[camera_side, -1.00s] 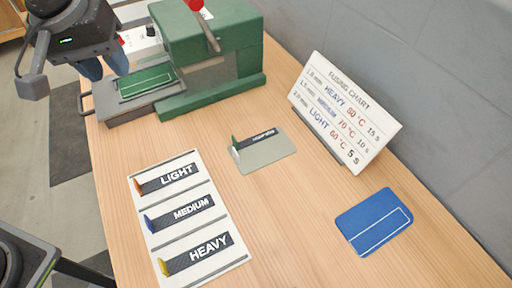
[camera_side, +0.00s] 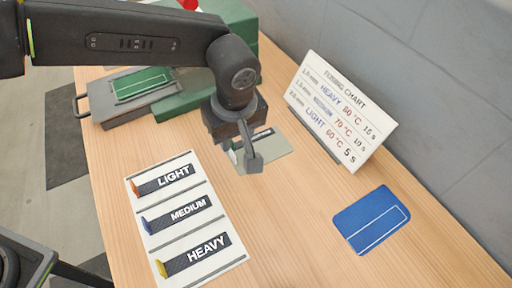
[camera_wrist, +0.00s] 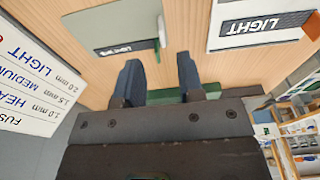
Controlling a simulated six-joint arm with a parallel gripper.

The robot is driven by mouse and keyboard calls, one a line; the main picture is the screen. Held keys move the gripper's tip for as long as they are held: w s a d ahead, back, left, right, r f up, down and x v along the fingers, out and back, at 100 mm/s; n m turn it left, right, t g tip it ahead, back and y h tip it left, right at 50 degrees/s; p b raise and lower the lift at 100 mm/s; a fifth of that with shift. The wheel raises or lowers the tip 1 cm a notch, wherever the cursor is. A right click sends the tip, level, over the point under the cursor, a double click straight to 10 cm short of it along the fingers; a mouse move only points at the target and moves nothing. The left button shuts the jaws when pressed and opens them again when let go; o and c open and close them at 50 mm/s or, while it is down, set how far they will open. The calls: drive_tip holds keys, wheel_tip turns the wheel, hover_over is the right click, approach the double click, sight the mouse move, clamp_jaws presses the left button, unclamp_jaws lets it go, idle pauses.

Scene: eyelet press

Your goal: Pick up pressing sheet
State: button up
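A flat grey-green sheet (camera_side: 277,154) with a dark label and an upright tab lies on the table between the press and the chart; it appears to be the pressing sheet. In the side view my gripper (camera_side: 250,163) is above it and hides its left part. In the wrist view the sheet (camera_wrist: 105,25) lies ahead of the fingers, its small label hard to read and its pale tab (camera_wrist: 162,30) standing at one edge. My gripper (camera_wrist: 160,72) has its two dark fingers apart with nothing between them.
A white board (camera_side: 142,178) with LIGHT, MEDIUM and HEAVY slots lies at the front left. The green press (camera_side: 190,102) with a grey plate stands behind. A fusing chart (camera_side: 340,110) stands at the back right. A blue sheet (camera_side: 371,219) lies at the right, with bare table around it.

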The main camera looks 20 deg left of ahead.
sight(232, 152)
drive_tip(key=f, duration=0.2)
drive_tip(key=a+f, duration=0.1)
drive_tip(key=f, duration=0.2)
drive_tip(key=w+f, duration=0.1)
drive_tip(key=f, duration=0.1)
drive_tip(key=shift+a+f, duration=0.15)
drive_tip(key=shift+f, duration=0.05)
clamp_jaws()
